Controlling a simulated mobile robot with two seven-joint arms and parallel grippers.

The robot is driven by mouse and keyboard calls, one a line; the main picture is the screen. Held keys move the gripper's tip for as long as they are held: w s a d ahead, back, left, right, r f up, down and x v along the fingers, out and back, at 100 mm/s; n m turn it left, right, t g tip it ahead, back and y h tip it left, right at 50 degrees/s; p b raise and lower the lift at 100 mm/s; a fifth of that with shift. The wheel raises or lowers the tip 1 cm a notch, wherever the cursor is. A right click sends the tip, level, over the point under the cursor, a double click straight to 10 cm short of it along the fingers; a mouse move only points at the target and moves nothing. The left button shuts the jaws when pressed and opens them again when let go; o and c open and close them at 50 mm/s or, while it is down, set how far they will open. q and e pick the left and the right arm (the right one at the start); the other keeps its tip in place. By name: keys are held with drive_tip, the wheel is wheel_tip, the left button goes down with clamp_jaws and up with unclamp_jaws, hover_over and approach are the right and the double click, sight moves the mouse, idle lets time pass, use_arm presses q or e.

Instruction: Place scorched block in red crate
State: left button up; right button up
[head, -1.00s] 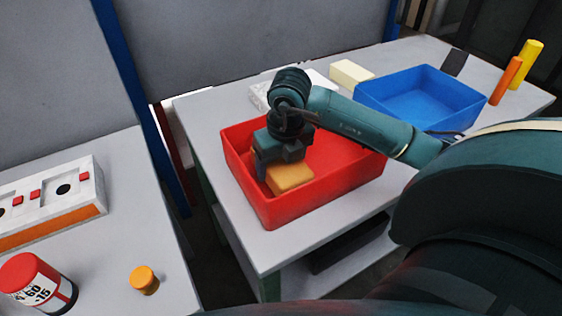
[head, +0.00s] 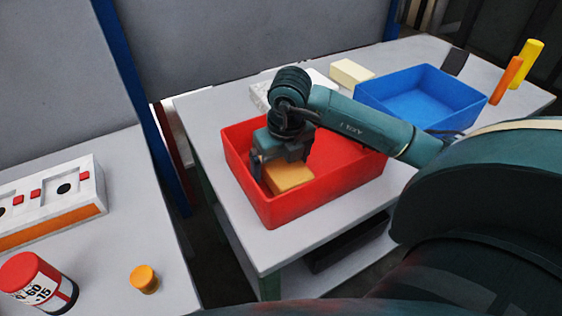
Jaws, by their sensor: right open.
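The scorched block (head: 289,178), orange-brown on top, sits inside the red crate (head: 318,196) toward its front left. My right gripper (head: 277,178) is over the left part of the crate, pointing down. It is open, with a finger showing at the block's left side; the other finger is hard to make out. Part of the block is hidden behind the gripper. My left gripper is not in view.
A blue crate (head: 470,95), empty where I see it, stands behind right. A cream block (head: 352,72) lies at the back. Orange (head: 506,80) and yellow (head: 524,64) cylinders stand at the far right. A white panel with red buttons (head: 85,205) is on the left table.

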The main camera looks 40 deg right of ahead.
sight(285, 166)
wheel_tip(285, 166, up, 12)
drive_tip(key=s, duration=0.1)
drive_tip(key=shift+s+f, duration=0.2)
drive_tip(key=shift+s, duration=0.15)
drive_tip(key=shift+a, duration=0.1)
